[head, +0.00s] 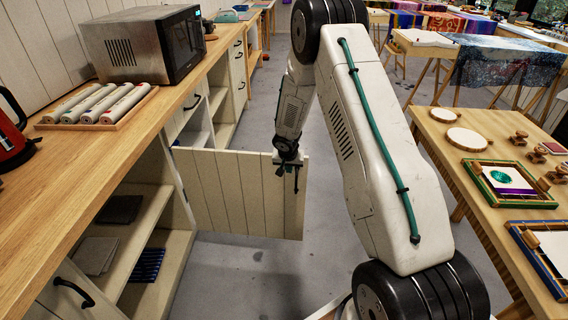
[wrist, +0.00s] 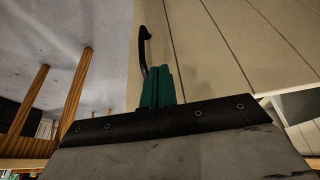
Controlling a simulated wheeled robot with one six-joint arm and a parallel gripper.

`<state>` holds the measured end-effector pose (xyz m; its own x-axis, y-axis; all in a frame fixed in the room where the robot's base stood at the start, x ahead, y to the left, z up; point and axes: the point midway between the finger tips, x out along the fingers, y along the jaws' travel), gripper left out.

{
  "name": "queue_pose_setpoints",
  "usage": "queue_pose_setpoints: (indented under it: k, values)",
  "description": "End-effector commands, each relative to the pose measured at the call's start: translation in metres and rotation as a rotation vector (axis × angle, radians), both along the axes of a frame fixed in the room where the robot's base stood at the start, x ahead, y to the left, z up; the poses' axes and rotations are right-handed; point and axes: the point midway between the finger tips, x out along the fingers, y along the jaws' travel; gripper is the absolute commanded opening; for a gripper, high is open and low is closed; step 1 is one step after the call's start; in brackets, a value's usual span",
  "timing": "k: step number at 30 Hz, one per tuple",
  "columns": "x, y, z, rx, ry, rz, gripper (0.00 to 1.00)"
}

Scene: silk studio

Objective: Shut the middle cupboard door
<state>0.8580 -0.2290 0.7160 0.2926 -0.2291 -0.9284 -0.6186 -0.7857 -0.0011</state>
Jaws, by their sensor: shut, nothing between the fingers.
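The middle cupboard door (head: 235,190), made of cream boards, stands wide open, sticking out from the counter front into the aisle. Its cupboard (head: 140,225) is open, with shelves showing. My gripper (head: 283,172) is at the upper part of the door, near its free edge. In the wrist view the green fingers (wrist: 158,87) are together and empty. They are close to the door's boards (wrist: 230,50) and beside its black handle (wrist: 145,45). I cannot tell whether they touch the door.
The wooden counter (head: 55,190) runs along the left, with a microwave (head: 150,45), a tray of rolls (head: 100,104) and a red kettle (head: 12,140). A work table (head: 435,128) with frames and discs stands on the right. Grey floor (head: 235,268) lies clear between them.

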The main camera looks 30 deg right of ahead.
Motion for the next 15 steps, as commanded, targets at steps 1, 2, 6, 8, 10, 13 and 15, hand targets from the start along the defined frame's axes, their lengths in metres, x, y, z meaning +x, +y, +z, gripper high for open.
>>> queue_pose_setpoints:
  k: [1,2,6,8,10,13,15]
  values:
    - [0.004,-0.003,-0.005,-0.001,-0.001,0.0,0.0]
    - [0.007,-0.006,-0.003,-0.001,-0.002,-0.001,0.0]
    - [0.018,-0.014,-0.003,0.0,0.0,0.0,0.0]
    - [0.024,-0.017,-0.003,-0.001,-0.002,0.0,0.0]
    - [0.028,-0.02,-0.003,-0.001,-0.001,0.001,0.0]
    - [0.031,-0.023,-0.003,-0.001,0.0,0.002,0.0]
    - [0.032,-0.023,-0.003,0.0,0.001,0.003,0.0]
